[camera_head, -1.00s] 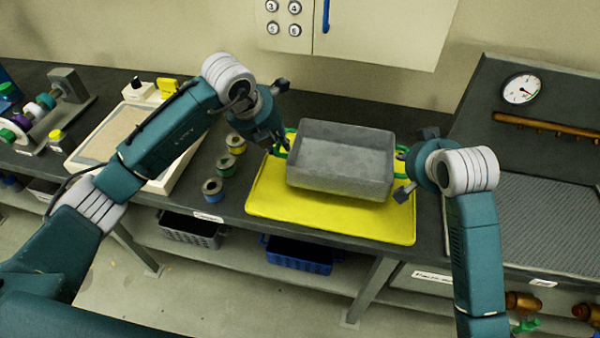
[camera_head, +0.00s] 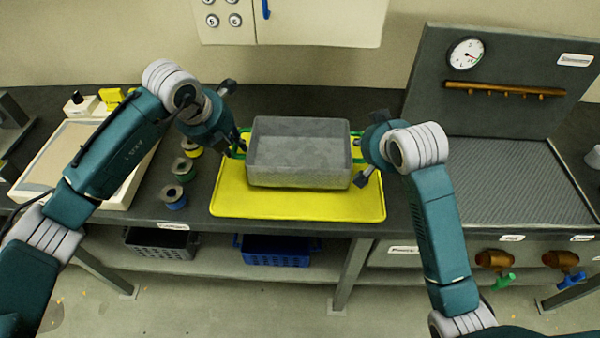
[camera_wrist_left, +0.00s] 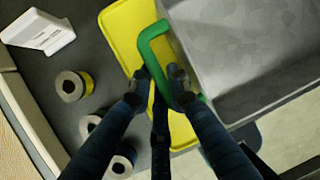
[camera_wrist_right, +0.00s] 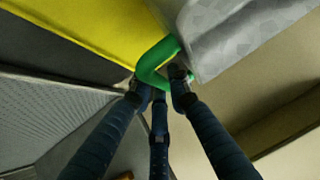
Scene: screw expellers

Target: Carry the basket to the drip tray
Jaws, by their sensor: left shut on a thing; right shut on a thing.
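The basket (camera_head: 298,178) is a grey open box with green handles at its two ends. It is level over the yellow mat (camera_head: 300,206); I cannot tell whether it touches the mat. My left gripper (camera_head: 240,150) is shut on the left green handle (camera_wrist_left: 150,42), also seen in the left wrist view. My right gripper (camera_head: 362,164) is shut on the right green handle (camera_wrist_right: 152,62), clear in the right wrist view. The drip tray appears to be the grey ridged surface (camera_head: 510,190) on the right, below the gauge panel. It looks bare.
Several spools (camera_head: 172,196) stand left of the mat, beside a cream tray (camera_head: 50,160). An upright panel (camera_head: 510,60) with a gauge (camera_head: 466,54) and a copper pipe (camera_head: 500,90) stands behind the ridged surface. Copper valves (camera_head: 495,260) stick out from the counter front.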

